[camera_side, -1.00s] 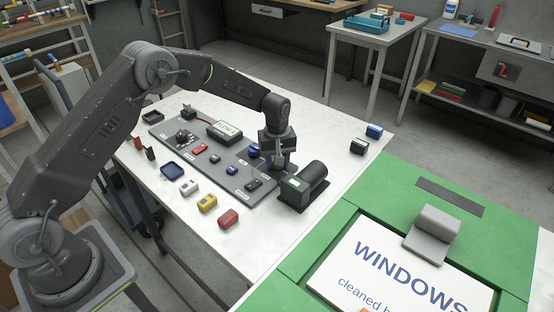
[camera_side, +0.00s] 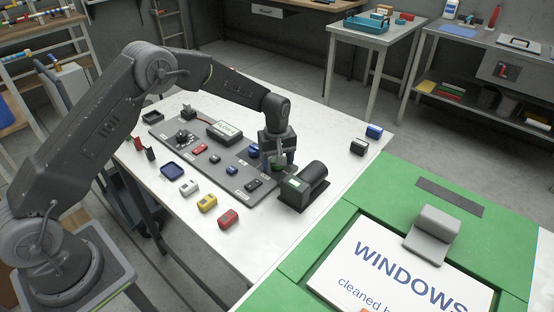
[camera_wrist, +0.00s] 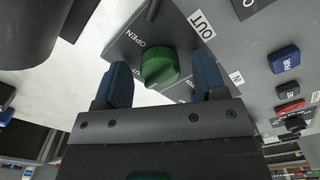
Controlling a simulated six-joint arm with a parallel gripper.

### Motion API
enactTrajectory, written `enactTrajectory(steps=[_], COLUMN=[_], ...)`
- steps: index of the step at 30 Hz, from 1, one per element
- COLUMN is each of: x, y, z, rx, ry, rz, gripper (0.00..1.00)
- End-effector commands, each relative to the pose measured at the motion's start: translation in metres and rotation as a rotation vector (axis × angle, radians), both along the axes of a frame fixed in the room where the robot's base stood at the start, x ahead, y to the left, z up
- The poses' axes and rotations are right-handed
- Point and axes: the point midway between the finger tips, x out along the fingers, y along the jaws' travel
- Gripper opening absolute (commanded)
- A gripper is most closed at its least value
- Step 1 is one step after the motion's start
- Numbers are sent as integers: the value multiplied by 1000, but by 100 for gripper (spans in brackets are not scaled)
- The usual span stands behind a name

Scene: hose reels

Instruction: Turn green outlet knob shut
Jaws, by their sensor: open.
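The green outlet knob (camera_wrist: 160,68) sits on the grey panel (camera_wrist: 240,50) in the wrist view. The word OPEN is printed to its left and an OUT label (camera_wrist: 202,25) lies above it to the right. My gripper (camera_wrist: 165,85) is open, with one blue finger on each side of the knob and gaps showing between. In the side view my gripper (camera_side: 277,163) points down at the panel's right end. The knob (camera_side: 276,167) shows only as a bit of green between the fingers there. I cannot tell whether a finger touches it.
A black cylindrical device (camera_side: 313,174) stands close to the right of my gripper. Blue, red and black blocks sit on the panel. White, yellow and red blocks (camera_side: 228,217) lie on the white table (camera_side: 250,240) in front. Two small blocks lie behind on the right.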

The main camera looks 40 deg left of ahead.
Motion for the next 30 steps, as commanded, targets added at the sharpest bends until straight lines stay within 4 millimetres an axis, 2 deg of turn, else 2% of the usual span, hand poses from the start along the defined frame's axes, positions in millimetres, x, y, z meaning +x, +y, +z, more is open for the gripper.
enactTrajectory(steps=[6,10,24,30], x=[0,1,0,0], y=[0,0,0,0], z=[1,13,111,133], rx=[0,0,0,0], ry=[0,-4,-4,-1], rz=[-1,-1,-1,0], gripper=[65,65,65,65])
